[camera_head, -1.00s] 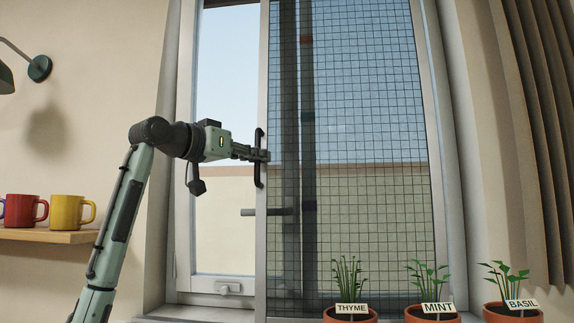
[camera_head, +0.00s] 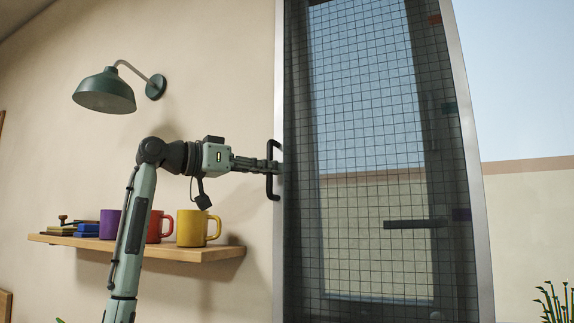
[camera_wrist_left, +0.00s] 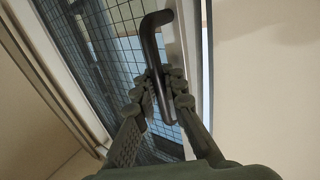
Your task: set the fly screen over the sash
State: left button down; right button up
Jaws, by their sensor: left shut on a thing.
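The fly screen (camera_head: 370,120) is a tall panel of dark mesh in a pale metal frame. In the head view it stands upright in front of the window's left part. The sash shows through the mesh, with its pale lower rail (camera_head: 375,298) near the bottom. A black bar handle (camera_head: 271,170) is on the screen's left edge. My left gripper (camera_head: 274,167) is shut on this handle, and the fingers also show around it in the left wrist view (camera_wrist_left: 165,92). My right gripper is not in view.
A wooden shelf (camera_head: 190,254) with purple, red and yellow mugs is on the wall left of the screen. A green wall lamp (camera_head: 105,92) hangs above it. A potted plant (camera_head: 556,302) is at the lower right. The window right of the screen is uncovered.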

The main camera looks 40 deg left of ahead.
pick_arm(q)
jog(key=shift+s+a, duration=0.25)
jog(key=shift+a, duration=0.8)
jog(key=c, duration=1.9)
grip_release()
jog(key=shift+s+a, duration=0.1)
jog(key=shift+a, duration=0.05)
jog(key=shift+o, duration=0.2)
jog(key=v, duration=1.2)
